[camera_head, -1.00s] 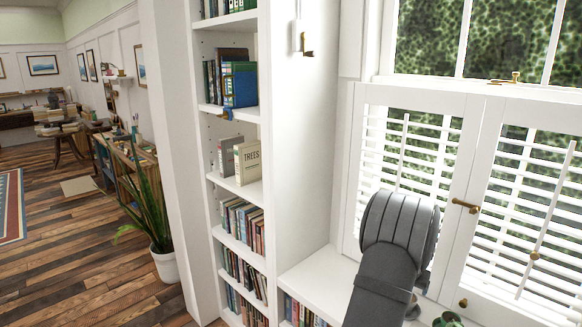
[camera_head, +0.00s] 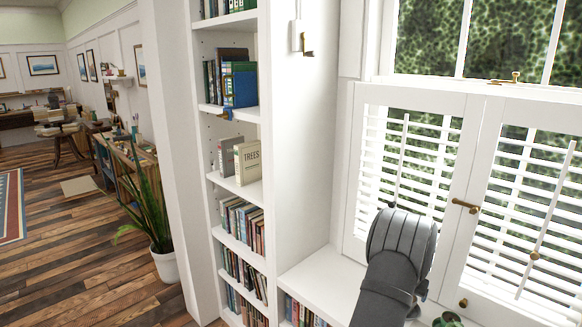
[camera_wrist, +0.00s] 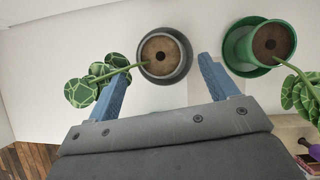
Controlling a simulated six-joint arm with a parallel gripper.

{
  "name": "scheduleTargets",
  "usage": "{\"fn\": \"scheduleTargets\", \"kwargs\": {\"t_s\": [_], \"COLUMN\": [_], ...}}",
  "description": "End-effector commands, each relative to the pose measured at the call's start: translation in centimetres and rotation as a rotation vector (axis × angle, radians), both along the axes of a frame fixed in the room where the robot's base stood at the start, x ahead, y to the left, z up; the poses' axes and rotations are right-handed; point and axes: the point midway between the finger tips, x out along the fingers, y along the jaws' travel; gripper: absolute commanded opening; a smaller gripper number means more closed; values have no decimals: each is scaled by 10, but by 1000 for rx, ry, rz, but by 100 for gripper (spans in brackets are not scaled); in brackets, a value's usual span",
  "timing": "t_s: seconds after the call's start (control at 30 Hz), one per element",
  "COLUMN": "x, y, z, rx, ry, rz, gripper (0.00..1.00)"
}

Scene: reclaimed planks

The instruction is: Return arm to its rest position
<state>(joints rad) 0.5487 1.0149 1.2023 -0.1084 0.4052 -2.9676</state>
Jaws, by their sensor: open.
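My gripper (camera_wrist: 163,70) shows in the wrist view with its two blue fingers spread apart and nothing held between them. A dark grey pot (camera_wrist: 182,66) with a round-leaved plant appears in the gap between the fingertips; I cannot tell how far beyond them it is. A green pot (camera_wrist: 238,66) on a green saucer is just right of the right finger. In the head view my grey arm rises in front of the shuttered window, and the gripper's fingers are hidden there.
The white window ledge (camera_head: 318,281) lies below my arm. A tall white bookshelf (camera_head: 198,160) with books stands left of it. Window shutters (camera_head: 475,190) with brass handles are close behind and right. A potted plant (camera_head: 168,266) stands on the wooden floor at left.

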Motion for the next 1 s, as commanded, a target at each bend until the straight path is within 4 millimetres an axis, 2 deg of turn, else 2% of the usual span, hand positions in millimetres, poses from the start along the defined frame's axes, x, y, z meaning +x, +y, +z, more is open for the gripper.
{"fn": "scheduleTargets", "kwargs": {"t_s": [0.4, 0.57, 1.0], "x": [25, 26, -34], "y": [-19, -19, -53], "z": [-56, -17, 40], "rx": [1, -3, 5], "ry": [2, -4, 3], "rz": [0, 0, -198], "gripper": [79, 79, 79]}}
